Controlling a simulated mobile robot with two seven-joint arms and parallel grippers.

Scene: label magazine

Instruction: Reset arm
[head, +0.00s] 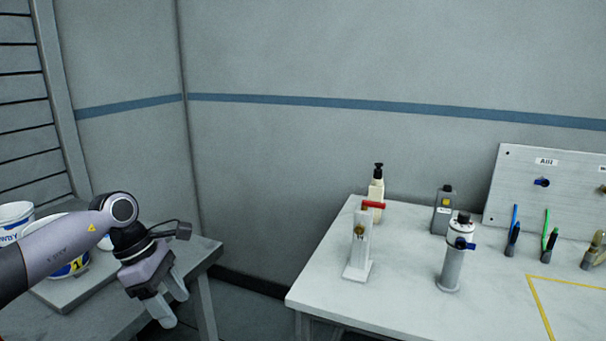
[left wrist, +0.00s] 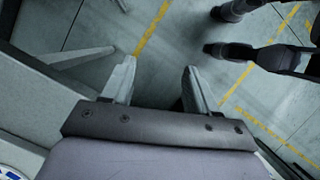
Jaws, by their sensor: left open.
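My left arm comes in from the left in the head view. Its gripper (head: 169,306) hangs in front of the left table, near that table's right end, with the fingers pointing down. It is open and empty. In the left wrist view the two fingers of my left gripper (left wrist: 158,88) stand apart with only floor between and beyond them. My right gripper is not clearly in view.
The left table (head: 206,252) carries white tubs (head: 17,212), partly behind my arm. The right table (head: 403,284) holds a soap bottle (head: 376,190), a red-handled valve stand (head: 358,245), a grey box (head: 442,213), a cylinder (head: 452,268) and a labelled panel (head: 520,170). A gap separates the tables.

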